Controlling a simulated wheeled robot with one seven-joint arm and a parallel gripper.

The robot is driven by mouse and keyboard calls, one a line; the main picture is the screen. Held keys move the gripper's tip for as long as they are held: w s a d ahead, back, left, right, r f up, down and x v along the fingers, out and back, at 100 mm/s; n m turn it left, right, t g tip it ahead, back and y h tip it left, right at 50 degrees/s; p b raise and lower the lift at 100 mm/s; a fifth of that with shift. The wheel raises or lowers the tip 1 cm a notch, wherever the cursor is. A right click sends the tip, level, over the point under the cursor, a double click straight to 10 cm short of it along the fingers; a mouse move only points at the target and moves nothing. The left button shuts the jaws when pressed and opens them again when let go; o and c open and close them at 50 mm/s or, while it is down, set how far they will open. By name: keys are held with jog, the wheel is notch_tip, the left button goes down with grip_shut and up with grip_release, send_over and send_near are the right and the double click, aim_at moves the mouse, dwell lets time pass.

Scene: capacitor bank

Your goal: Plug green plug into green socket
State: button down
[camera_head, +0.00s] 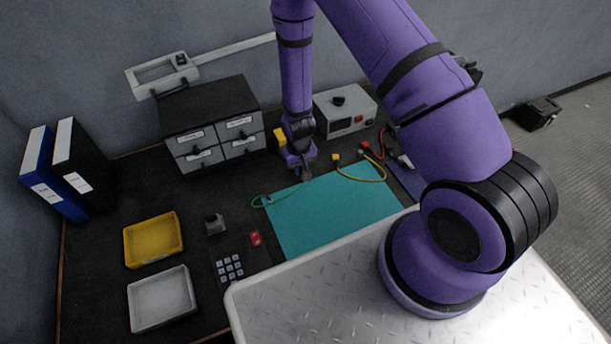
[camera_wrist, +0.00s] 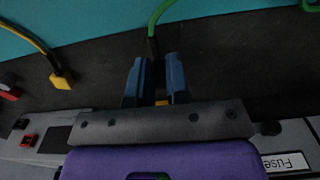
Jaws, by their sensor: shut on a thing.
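The green cable (camera_head: 283,195) lies across the left edge of the teal mat and runs up to my gripper (camera_head: 304,174). In the wrist view the green cable (camera_wrist: 160,12) ends in a dark sleeve (camera_wrist: 153,46) between the two blue fingers of my gripper (camera_wrist: 157,75). My gripper is shut on this plug end, pointing down over the dark table just behind the mat. The plug body is mostly hidden between the fingers, so its colour cannot be told. A green piece (camera_wrist: 312,5) shows at the wrist view's top right corner. I cannot make out a green socket.
The teal mat (camera_head: 330,215) is in front of my gripper. A yellow plug (camera_head: 336,157) and a red plug (camera_head: 366,145) lie to its right. A grey power box (camera_head: 345,112) stands behind right, a drawer cabinet (camera_head: 210,120) behind left. Yellow (camera_head: 153,240) and white (camera_head: 161,299) trays lie left.

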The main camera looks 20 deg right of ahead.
jog(key=shift+w, duration=0.15)
jog(key=shift+w, duration=2.8)
jog(key=shift+w, duration=0.55)
dwell(0.4)
jog(key=c, duration=1)
grip_release()
jog(key=shift+c, duration=0.2)
notch_tip(320, 180, up, 11)
